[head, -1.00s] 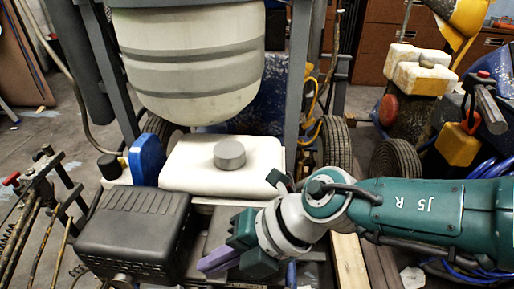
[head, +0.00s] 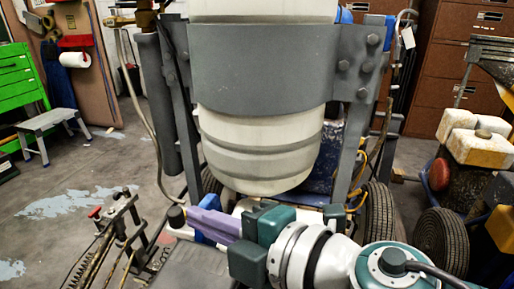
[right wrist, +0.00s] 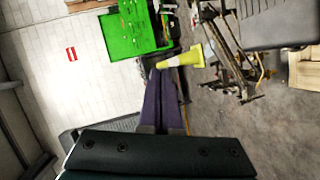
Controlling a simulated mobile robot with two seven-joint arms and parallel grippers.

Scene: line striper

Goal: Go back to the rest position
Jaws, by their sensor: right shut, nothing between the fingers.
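My right gripper (head: 200,219) shows low in the middle of the head view, its purple fingers pointing left and together with nothing between them. It is in front of the lower part of the line striper, below the large white tank (head: 262,150). It hides much of the white container (head: 240,206) under that tank. In the right wrist view the purple fingers (right wrist: 161,85) also lie together and empty. My left gripper is not in view.
The dark engine cover (head: 200,268) lies below my right gripper. A wheel (head: 442,240) and a stained white-topped machine (head: 480,145) stand at the right. Open floor (head: 80,220) and a grey step stool (head: 48,122) are at the left.

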